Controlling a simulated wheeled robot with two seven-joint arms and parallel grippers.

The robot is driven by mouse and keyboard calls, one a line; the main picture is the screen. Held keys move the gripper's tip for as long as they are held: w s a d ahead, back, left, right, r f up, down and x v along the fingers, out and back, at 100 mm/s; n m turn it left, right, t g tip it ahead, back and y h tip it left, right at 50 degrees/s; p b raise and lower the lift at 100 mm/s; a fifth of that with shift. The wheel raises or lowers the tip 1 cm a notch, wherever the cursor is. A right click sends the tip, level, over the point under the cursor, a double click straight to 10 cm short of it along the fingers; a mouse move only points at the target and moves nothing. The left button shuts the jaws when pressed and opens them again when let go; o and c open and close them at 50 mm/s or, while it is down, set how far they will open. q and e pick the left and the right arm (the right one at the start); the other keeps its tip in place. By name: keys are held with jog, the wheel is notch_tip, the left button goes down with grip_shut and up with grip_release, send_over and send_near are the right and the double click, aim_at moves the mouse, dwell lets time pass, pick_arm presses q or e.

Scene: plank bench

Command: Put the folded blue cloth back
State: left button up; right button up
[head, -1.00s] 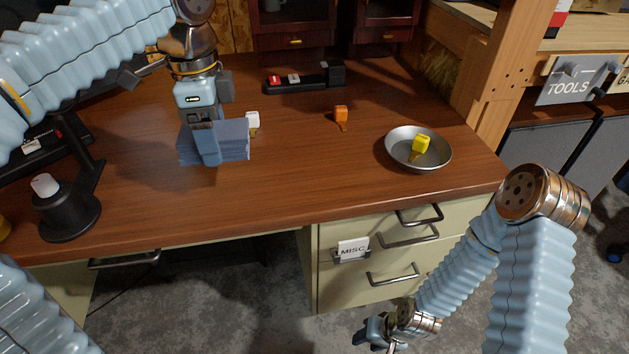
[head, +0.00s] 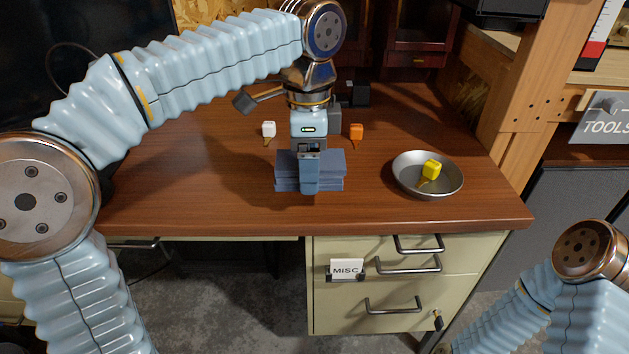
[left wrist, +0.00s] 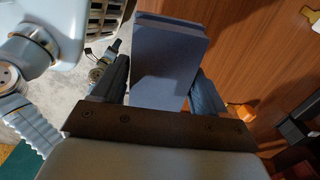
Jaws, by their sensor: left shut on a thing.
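The folded blue cloth (head: 333,170) is a flat, layered stack over the front middle of the wooden desk. My left gripper (head: 309,184) points down and is shut on it. The left wrist view shows the cloth (left wrist: 168,62) between the two dark fingers. I cannot tell whether its underside touches the desk. My right arm shows at the lower right of the head view, with its gripper out of that view. What looks like my right gripper (left wrist: 108,58) is small in the left wrist view, its fingers unclear.
A metal bowl (head: 400,182) with a yellow-tagged key (head: 431,169) stands to the right. A white-tagged item (head: 268,130) and an orange-tagged item (head: 356,131) lie behind the cloth. A drawer labelled MISC (head: 346,270) is below the desk edge. Desk between cloth and bowl is clear.

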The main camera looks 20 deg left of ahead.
aim_at(313, 197)
pick_arm(q)
jog(key=w+f, duration=0.2)
jog(key=f, duration=0.1)
jog(key=shift+w+f, duration=0.15)
jog(key=shift+w, duration=0.15)
jog(key=shift+w+f+b, duration=0.15)
jog(key=shift+f+b, duration=0.15)
jog(key=shift+f, duration=1.35)
jog(key=shift+f, duration=0.2)
jog(key=o, duration=1)
notch_tip(313, 197, up, 12)
jog(key=p, duration=0.2)
jog(key=shift+f+p, duration=0.25)
jog(key=shift+p, duration=0.05)
jog(key=shift+r, duration=0.45)
